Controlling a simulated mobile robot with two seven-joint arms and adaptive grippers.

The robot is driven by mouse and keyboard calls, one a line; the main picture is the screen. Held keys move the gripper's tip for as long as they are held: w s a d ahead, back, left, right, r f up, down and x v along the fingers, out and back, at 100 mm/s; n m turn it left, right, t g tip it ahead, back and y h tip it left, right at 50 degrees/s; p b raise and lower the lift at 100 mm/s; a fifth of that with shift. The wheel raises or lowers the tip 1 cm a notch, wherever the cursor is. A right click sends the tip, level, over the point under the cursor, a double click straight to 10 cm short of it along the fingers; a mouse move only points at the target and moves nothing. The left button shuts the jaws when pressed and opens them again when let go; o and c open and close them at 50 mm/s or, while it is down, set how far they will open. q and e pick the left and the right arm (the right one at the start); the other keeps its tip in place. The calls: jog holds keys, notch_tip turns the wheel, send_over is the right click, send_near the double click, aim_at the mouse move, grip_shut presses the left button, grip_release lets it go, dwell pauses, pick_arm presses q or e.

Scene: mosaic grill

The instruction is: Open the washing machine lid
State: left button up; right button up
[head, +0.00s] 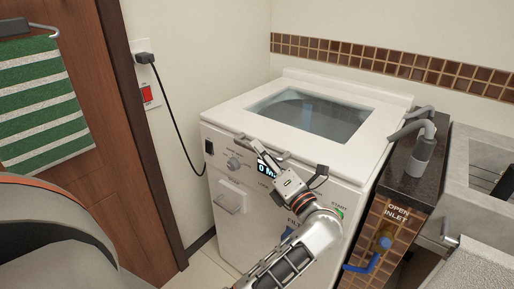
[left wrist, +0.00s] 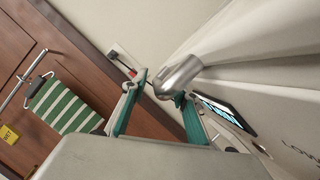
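The white top-loading washing machine (head: 231,167) stands against the back wall. Its lid (head: 365,97), with a dark glass window, is down flat. A grey handle bar (head: 262,151) runs along the lid's front edge. My left gripper (head: 292,166) is at this front edge, above the control panel, with its fingers spread. In the left wrist view, the rounded metal end of the handle (left wrist: 178,75) shows at the tips of the two teal fingers, close to the right one. I cannot tell if they touch. My right gripper is not in view.
A dark counter with a grey pipe (head: 421,153) and a sink (head: 480,150) stand close on the right. A wooden door (head: 95,185) with a green striped towel (head: 40,105) is on the left. A power cord (head: 178,125) hangs beside the machine.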

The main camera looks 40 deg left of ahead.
pick_arm(q)
jog(key=shift+a, duration=0.2)
jog(key=shift+r, duration=0.1)
grip_shut()
